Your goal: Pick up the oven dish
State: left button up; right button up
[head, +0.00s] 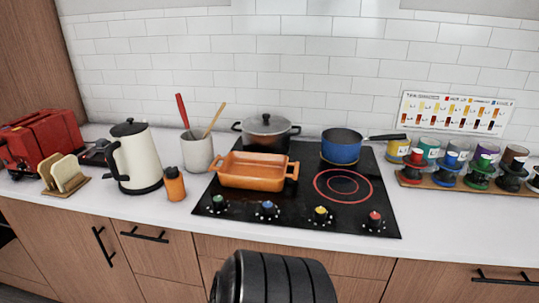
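The oven dish (252,183) is orange and rectangular, with a handle at each short end. It sits upright on the left part of the black cooktop (384,222), in front of a dark lidded pot (266,133). Its inside looks empty. Neither of my grippers shows in the head view. A black ribbed part of my own body rises at the bottom middle, in front of the counter and apart from the dish.
A blue saucepan (341,152) stands right of the dish. An orange shaker (175,184), a utensil crock (198,152) and a kettle (134,160) stand left. Colored cups (420,170) on a board are at right. White counter (440,228) right of the cooktop's front is clear.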

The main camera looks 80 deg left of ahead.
aim_at(245, 170)
jog(key=u, duration=2.85)
